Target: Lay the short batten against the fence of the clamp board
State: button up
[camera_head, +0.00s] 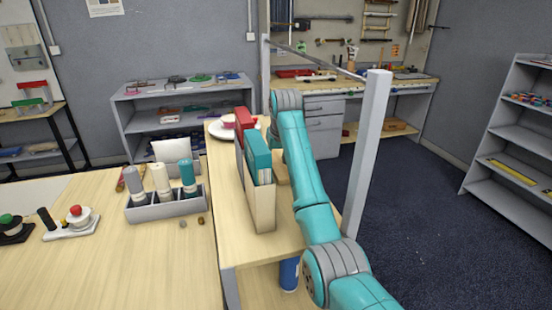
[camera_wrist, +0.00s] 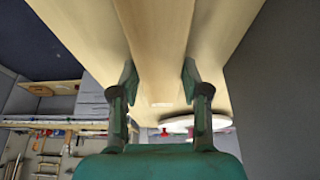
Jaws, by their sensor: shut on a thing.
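In the wrist view my gripper (camera_wrist: 160,78) has one finger on each side of a pale wooden batten (camera_wrist: 155,35) and is shut on it. The batten runs lengthwise away from the gripper, over a table top of similar pale wood. I cannot tell whether it touches the table. In the head view my arm reaches over the narrow table (camera_head: 240,248), and my gripper is hidden. A small pale wooden piece (camera_head: 283,165) shows beside the arm; I cannot tell whether it is the batten or part of the board. The clamp board and its fence are not clearly visible.
An upright file holder (camera_head: 262,208) with teal and red binders stands left of my arm. A white round plate (camera_head: 226,132) lies at the table's far end. A grey post (camera_head: 368,150) rises right of the arm. A grey caddy with bottles (camera_head: 165,206) stands on the left table.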

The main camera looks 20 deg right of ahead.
jog(key=shift+f, duration=0.1)
jog(key=o, duration=1.3)
